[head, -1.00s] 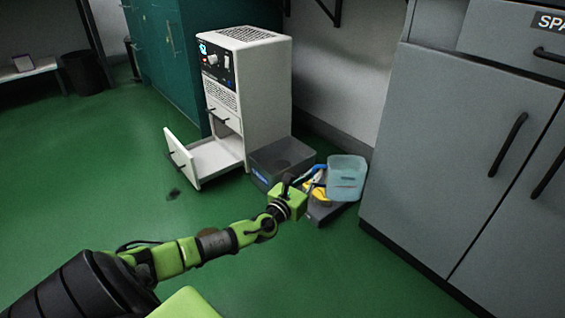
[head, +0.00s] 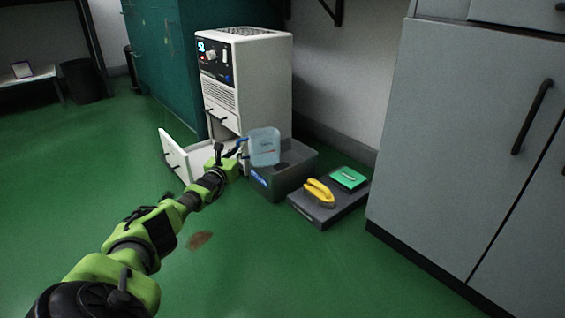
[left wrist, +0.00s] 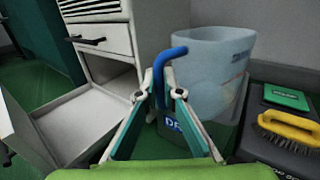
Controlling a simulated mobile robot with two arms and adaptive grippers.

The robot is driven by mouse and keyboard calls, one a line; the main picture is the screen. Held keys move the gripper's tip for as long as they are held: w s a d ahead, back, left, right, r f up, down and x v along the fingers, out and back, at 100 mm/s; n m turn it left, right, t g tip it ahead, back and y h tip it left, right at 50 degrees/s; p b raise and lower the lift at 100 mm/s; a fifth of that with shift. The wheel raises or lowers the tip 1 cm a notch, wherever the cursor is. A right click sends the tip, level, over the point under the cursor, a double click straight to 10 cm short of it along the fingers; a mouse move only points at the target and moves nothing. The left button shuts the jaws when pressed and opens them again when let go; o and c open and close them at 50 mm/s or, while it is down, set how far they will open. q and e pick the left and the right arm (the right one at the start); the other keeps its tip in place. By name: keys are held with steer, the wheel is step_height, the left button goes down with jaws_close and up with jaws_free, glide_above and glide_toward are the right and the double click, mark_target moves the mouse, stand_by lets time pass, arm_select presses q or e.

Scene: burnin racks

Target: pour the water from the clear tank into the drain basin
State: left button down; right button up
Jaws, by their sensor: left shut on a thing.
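The clear tank (head: 264,146) is pale blue and see-through, with a blue handle on its left side. My left gripper (head: 238,151) is shut on that handle, which also shows between the fingers in the left wrist view (left wrist: 160,96). The tank is held nearly upright above the left part of the dark grey drain basin (head: 299,163). In the left wrist view the tank (left wrist: 212,72) hides much of the basin (left wrist: 225,138) and its label. I cannot make out the water level. My right gripper is not in view.
A white dehumidifier-like cabinet (head: 262,85) with an open lower door (head: 174,157) stands behind and left of the basin. A dark tray (head: 325,214) with a yellow-handled brush (head: 319,192) and a green pad (head: 348,178) lies right. Grey cupboards (head: 450,140) stand further right.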

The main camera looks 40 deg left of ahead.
arm_select(q)
steer(key=s+a+n+g+y+b, duration=0.1)
steer(key=s+a+y, duration=0.1)
steer(key=a, duration=0.4)
steer(key=shift+s+a+f, duration=0.2)
steer(key=shift+s+f, duration=0.1)
steer(key=shift+s, duration=0.3)
